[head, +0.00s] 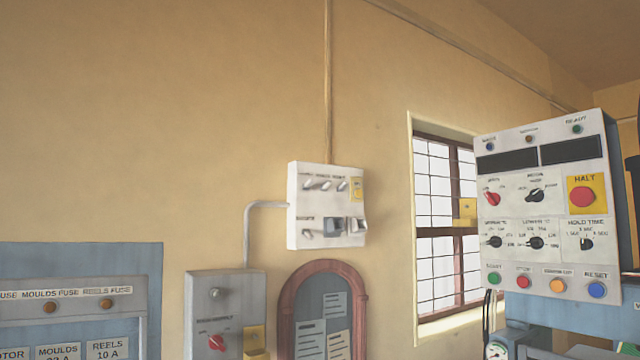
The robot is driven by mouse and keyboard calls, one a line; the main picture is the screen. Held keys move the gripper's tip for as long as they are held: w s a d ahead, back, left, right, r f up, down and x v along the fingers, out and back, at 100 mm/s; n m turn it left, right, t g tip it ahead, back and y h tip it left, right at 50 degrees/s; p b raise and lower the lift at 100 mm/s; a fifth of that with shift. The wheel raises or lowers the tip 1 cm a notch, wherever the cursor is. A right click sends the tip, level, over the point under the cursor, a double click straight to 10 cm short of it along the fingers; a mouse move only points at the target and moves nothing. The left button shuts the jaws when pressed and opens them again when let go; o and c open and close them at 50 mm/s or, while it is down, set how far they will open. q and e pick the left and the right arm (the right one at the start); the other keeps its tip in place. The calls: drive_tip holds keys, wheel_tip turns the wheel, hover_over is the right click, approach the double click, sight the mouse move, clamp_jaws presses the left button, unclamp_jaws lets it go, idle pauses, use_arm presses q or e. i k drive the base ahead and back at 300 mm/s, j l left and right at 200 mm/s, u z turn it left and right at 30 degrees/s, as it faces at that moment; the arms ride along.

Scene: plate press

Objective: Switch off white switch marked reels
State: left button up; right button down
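A white switch box (327,206) is on the tan wall near the middle of the head view. Its upper row has three light-coloured levers: a left one (309,184), a middle one (326,185) and a right one (342,186). The small labels above them are too blurred to read surely, so I cannot tell which is marked reels. The levers' on or off positions are also unclear. Its lower row holds a small lever (307,232) and two larger rocker-like parts (335,227). Neither of my grippers is in view.
A grey-blue fuse panel (80,255) at lower left bears "REELS FUSE" and "REELS 10 A" labels. A grey box (226,300) with a red knob is below the white box. An arched notice board (322,269) is beside it. A control panel (545,205) with a red HALT button is at right.

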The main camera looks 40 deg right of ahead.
sight(341, 189)
drive_tip(key=k+l+u, duration=0.1)
drive_tip(key=l+u, duration=0.15)
drive_tip(key=l, duration=1.55)
